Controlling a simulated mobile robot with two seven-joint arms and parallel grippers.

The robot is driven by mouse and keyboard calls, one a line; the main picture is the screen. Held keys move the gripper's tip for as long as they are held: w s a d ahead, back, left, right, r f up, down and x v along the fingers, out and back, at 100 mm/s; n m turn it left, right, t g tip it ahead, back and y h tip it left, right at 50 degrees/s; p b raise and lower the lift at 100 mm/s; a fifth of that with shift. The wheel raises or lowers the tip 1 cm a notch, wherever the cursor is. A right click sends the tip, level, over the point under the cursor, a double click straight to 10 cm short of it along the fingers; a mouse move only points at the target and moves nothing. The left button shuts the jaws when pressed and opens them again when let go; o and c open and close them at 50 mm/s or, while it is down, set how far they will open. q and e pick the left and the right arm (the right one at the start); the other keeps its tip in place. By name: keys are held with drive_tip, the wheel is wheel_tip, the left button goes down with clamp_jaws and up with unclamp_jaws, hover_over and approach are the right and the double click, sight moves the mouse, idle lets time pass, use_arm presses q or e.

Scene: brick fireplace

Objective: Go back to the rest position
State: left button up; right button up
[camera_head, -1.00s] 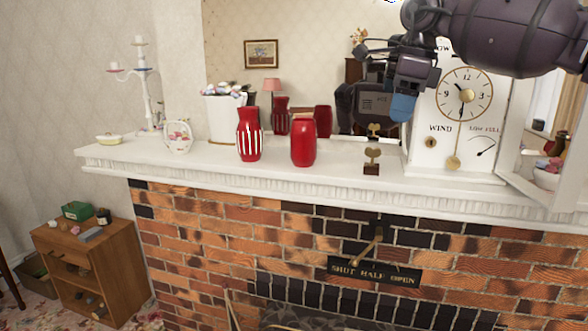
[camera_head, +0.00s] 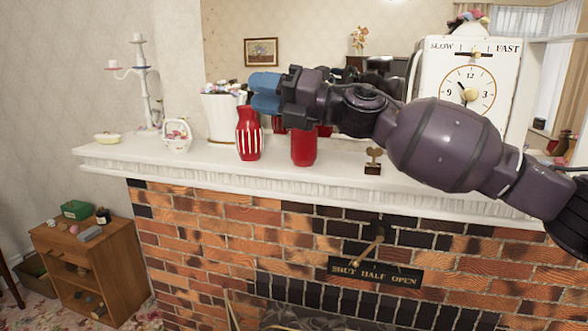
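My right gripper (camera_head: 266,92) reaches in from the right above the mantel shelf (camera_head: 230,176), its blue fingertips pointing left. The fingertips lie close together in the picture, and I cannot tell whether they are open or shut. No object shows between them. The gripper is in front of the white pot's right side and just above the striped red vase (camera_head: 249,140) in the picture. My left gripper is out of view.
A plain red vase (camera_head: 303,150) and a small key-shaped ornament (camera_head: 373,162) stand on the shelf. A white pot (camera_head: 217,122), basket (camera_head: 177,138) and candelabrum (camera_head: 141,75) are at left. A wooden cabinet (camera_head: 112,268) stands below. The space before the bricks is clear.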

drive_tip(key=s+d+f+m+t+h, duration=0.1)
drive_tip(key=d+f+m+t+h, duration=0.5)
drive_tip(key=f+m, duration=0.55)
drive_tip(key=s+d+f+m+t+h, duration=0.1)
drive_tip(key=d+f+m+t+h, duration=0.15)
drive_tip(key=d+f+m, duration=0.65)
drive_tip(key=s+d+f+m+t+h, duration=0.1)
drive_tip(key=d+f+m+t+h, duration=0.35)
drive_tip(key=f+m, duration=0.9)
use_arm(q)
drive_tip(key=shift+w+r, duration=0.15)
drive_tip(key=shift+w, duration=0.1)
use_arm(e)
drive_tip(key=s+d+f+m+g+h, duration=0.1)
drive_tip(key=s+d+f, duration=0.3)
drive_tip(key=s+f, duration=0.5)
drive_tip(key=s+d+f+m+g+h, duration=0.2)
drive_tip(key=s+d+f, duration=0.3)
drive_tip(key=s+f, duration=0.3)
drive_tip(key=s+d+f+m+g+h, duration=0.2)
drive_tip(key=s+d+f+m+h, duration=0.1)
drive_tip(key=s+f, duration=0.6)
wheel_tip(320, 180, down, 2)
drive_tip(key=shift+s+d+f+h, duration=0.25)
drive_tip(key=shift+s+d+h, duration=0.1)
drive_tip(key=shift+d, duration=0.35)
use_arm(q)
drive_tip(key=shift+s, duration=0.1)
